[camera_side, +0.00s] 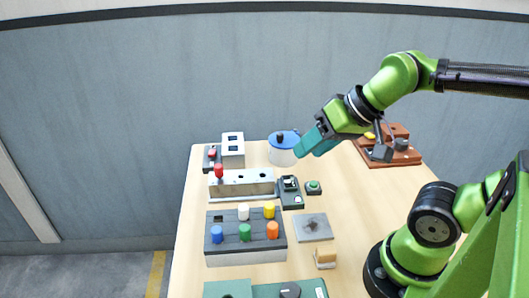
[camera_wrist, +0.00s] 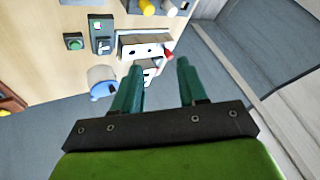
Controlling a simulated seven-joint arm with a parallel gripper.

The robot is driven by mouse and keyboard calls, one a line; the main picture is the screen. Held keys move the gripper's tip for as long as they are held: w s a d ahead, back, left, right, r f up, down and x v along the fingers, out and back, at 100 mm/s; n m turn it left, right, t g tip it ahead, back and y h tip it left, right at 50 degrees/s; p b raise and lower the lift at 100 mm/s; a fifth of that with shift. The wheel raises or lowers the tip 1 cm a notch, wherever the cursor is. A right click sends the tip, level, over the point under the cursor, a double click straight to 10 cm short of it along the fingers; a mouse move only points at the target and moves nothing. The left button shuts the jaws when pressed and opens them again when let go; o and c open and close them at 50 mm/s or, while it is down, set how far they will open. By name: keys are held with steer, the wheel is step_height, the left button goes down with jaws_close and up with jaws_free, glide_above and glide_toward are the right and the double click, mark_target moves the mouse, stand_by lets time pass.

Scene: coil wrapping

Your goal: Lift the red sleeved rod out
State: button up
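The red sleeved rod (camera_side: 219,171) stands upright in the left end of a pale metal block (camera_side: 243,184) with dark holes in its top. Its red end (camera_wrist: 168,55) also shows in the wrist view, partly beyond the block (camera_wrist: 140,45). Its lower part is hidden in the block. My gripper (camera_side: 303,148) is up to the right of the block and rod, above the table's far part. In the wrist view its two teal fingers (camera_wrist: 160,64) are spread apart with nothing held between them.
A grey rack (camera_side: 245,252) with coloured pegs stands in front of the block. A blue-lidded pot (camera_side: 283,150) is close to my gripper. A white box (camera_side: 232,150) stands behind the block. A switch box (camera_side: 290,190) and a green button (camera_side: 313,187) are to its right.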

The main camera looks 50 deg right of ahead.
steer(key=shift+o, duration=1)
